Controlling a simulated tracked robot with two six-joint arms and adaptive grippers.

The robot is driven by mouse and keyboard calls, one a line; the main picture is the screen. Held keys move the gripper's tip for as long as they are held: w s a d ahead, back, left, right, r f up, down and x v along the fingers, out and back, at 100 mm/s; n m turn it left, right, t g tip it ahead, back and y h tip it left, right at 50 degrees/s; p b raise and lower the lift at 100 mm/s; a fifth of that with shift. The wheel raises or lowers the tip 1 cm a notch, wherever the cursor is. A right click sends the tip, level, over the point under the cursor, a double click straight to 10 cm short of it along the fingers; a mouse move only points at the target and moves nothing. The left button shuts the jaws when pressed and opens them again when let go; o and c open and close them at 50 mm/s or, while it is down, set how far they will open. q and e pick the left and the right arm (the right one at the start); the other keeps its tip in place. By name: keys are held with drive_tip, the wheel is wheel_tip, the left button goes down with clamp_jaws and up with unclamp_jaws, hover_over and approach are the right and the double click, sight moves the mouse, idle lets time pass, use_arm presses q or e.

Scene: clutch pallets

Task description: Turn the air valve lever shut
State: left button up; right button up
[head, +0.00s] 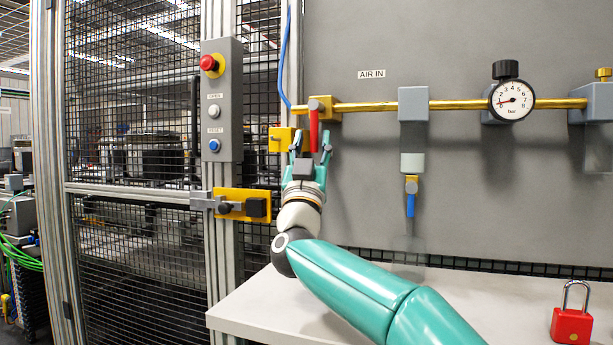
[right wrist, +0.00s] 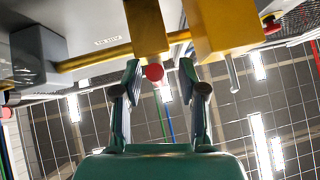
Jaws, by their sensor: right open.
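The air valve (head: 325,109) is a brass-yellow block on the brass pipe, left of the grey filter block. Its red lever (head: 314,128) hangs straight down, crosswise to the pipe. The right wrist view shows the lever nearly end-on as a red round tip (right wrist: 153,72) below the yellow valve body (right wrist: 147,28). My right gripper (head: 312,149) is open just below the valve, fingers pointing up. In the right wrist view my right gripper (right wrist: 159,78) has one finger on each side of the lever tip, with visible gaps. My left gripper is not in view.
A yellow block (head: 280,139) sits close left of the gripper. A button box (head: 222,100) and yellow door latch (head: 242,205) are on the fence post. The grey filter (head: 413,104) and gauge (head: 512,100) are right. A red padlock (head: 571,325) stands on the pale bench (head: 260,305).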

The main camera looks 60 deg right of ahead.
drive_tip(key=v, duration=1.1)
drive_tip(key=shift+w, duration=0.1)
